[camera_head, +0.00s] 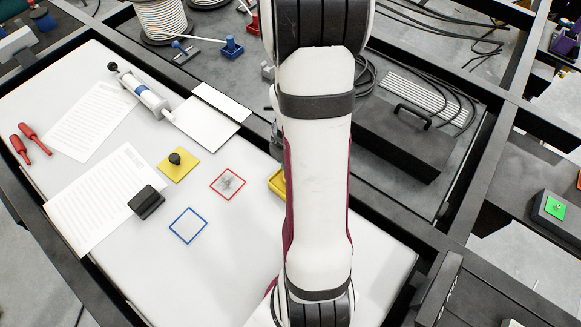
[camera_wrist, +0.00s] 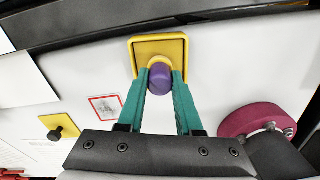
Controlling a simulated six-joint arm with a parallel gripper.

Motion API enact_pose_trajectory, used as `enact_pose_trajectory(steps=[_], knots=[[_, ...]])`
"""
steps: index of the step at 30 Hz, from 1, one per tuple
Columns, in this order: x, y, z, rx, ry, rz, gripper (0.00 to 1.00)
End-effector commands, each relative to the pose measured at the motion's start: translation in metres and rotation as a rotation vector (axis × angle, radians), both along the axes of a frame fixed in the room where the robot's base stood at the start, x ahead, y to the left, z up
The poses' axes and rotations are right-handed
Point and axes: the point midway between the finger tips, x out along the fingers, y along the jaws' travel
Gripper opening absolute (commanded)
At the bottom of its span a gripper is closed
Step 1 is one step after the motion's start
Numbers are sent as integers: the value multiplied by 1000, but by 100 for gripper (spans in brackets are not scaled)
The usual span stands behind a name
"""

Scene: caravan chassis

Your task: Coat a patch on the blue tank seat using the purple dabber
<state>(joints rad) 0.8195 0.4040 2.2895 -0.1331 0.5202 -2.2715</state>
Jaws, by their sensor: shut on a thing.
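My gripper (camera_wrist: 160,80), with teal fingers, is shut on the purple dabber (camera_wrist: 161,76) in the wrist view. The dabber is over the yellow square tray (camera_wrist: 141,50); I cannot tell if it touches it. In the head view my arm hides the gripper and dabber, and only the left edge of the yellow tray (camera_head: 275,184) shows. A blue-outlined square (camera_head: 174,220) lies on the white board, clean white inside. I cannot tell for sure whether this is the blue tank seat.
A red-outlined square (camera_head: 228,184) with a grey smudge lies beside it. A yellow plate with a black knob (camera_head: 176,164), a black block (camera_head: 146,202), paper sheets (camera_head: 84,203), red-handled tools (camera_head: 33,139) and a white-blue cartridge tool (camera_head: 146,94) lie on the board. Its front is clear.

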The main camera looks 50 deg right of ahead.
Motion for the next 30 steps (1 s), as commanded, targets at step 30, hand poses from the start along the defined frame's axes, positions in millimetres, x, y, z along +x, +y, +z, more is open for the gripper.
enact_pose_trajectory(steps=[30], knots=[[21, 9, 73, -3, 0, -94, 0]])
